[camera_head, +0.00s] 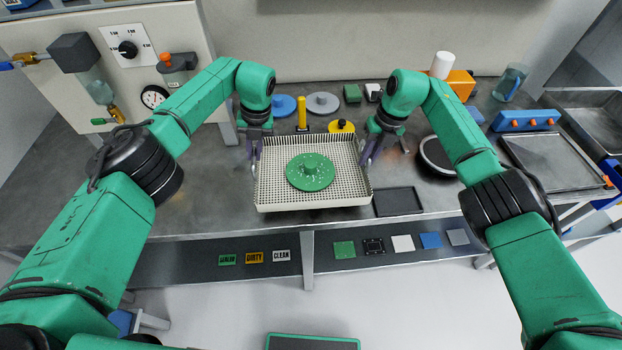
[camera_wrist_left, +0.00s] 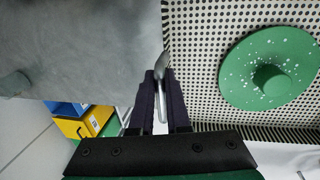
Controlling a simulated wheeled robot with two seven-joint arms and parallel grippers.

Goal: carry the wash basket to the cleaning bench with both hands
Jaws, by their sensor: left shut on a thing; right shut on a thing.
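The wash basket (camera_head: 313,204) is a cream perforated tray at the middle of the head view, over the front part of the grey bench (camera_head: 120,195). A green round part with a central knob (camera_head: 310,171) lies in it, speckled with white. My left gripper (camera_head: 254,158) is shut on the basket's left handle, which shows as a grey metal piece between the fingers (camera_wrist_left: 160,88) in the left wrist view. My right gripper (camera_head: 370,158) is at the basket's right side, shut on its handle. I cannot tell whether the basket touches the bench top.
Behind the basket stand a yellow post (camera_head: 302,112), blue and grey discs (camera_head: 323,103) and a yellow disc (camera_head: 341,126). A dark flat tray (camera_head: 398,201) lies just right of the basket, with a black round dish (camera_head: 436,155) beyond. A sink (camera_head: 590,108) is at far right.

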